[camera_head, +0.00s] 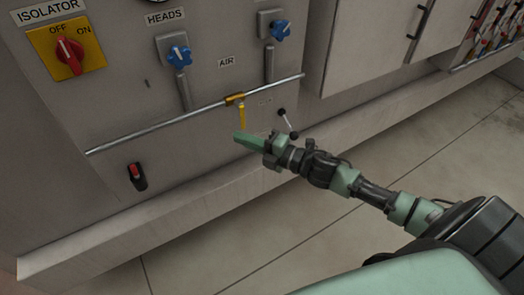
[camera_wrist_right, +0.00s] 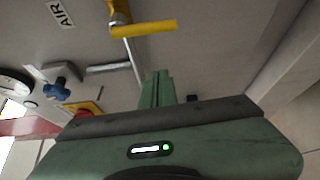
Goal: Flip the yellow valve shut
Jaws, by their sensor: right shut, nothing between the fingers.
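The yellow valve sits on a thin metal pipe along the grey machine panel. Its brass body (camera_head: 235,99) is on the pipe, and its yellow handle (camera_head: 242,116) points down, across the pipe's line. In the right wrist view the handle (camera_wrist_right: 145,28) is a yellow bar at the top, crossing the pipe, with the body (camera_wrist_right: 118,12) at its left end. My right gripper (camera_head: 242,137) is shut and empty, with green fingers just below the handle and apart from it. The fingertips also show in the right wrist view (camera_wrist_right: 157,86). My left gripper is not in view.
The pipe (camera_head: 150,131) runs across the panel. Blue knobs (camera_head: 179,56) and a red isolator switch (camera_head: 69,55) are above it. A black-knobbed lever (camera_head: 287,121) is right beside my right gripper. A red-black switch (camera_head: 136,175) is lower left. Open floor lies in front.

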